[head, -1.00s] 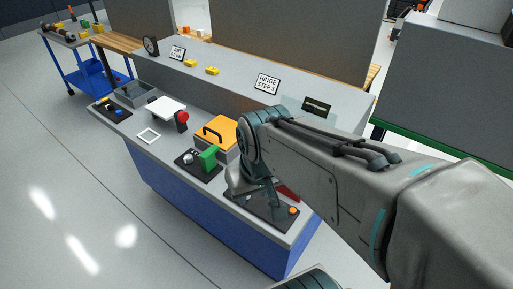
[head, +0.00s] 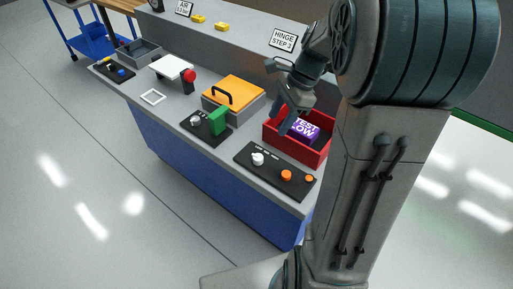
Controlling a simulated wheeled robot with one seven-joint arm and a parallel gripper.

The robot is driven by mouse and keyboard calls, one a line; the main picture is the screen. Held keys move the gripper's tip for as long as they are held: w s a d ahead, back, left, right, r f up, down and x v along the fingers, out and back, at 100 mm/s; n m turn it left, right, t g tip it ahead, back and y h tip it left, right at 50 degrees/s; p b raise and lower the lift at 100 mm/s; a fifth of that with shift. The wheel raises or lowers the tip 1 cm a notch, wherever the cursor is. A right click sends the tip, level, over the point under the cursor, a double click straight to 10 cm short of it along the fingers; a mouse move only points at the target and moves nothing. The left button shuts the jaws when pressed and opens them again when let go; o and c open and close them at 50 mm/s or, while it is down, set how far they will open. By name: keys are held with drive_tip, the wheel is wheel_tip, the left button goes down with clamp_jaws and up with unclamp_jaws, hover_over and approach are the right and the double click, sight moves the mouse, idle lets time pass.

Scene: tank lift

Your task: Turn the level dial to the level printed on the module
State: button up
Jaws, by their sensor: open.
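A purple module (head: 305,130) printed "TEST LOW" lies in a red open box (head: 318,155) at the right end of the bench. In front of the box is a black panel (head: 272,172). It carries a pale knob (head: 258,158) with small white marks beside it, an orange knob (head: 286,175) and a small orange button (head: 309,179). The pale knob looks like the level dial; its setting is too small to read. My gripper (head: 288,113) is open and empty, in front of the red box's left part in the picture, apart from the knobs.
Left of the black panel is another panel with a green block (head: 219,121) and a grey knob (head: 196,120). A yellow-lidded box (head: 234,92) with a black handle stands behind it. A sign (head: 284,40) reads "HINGE STEP 2". A white plate and red knob (head: 189,75) are farther left.

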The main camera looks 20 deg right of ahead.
sight(258, 157)
drive_tip(key=b+x, duration=0.1)
drive_tip(key=x, duration=1.3)
drive_tip(key=shift+b, duration=0.3)
drive_tip(key=shift+r, duration=0.1)
drive_tip(key=c, duration=1)
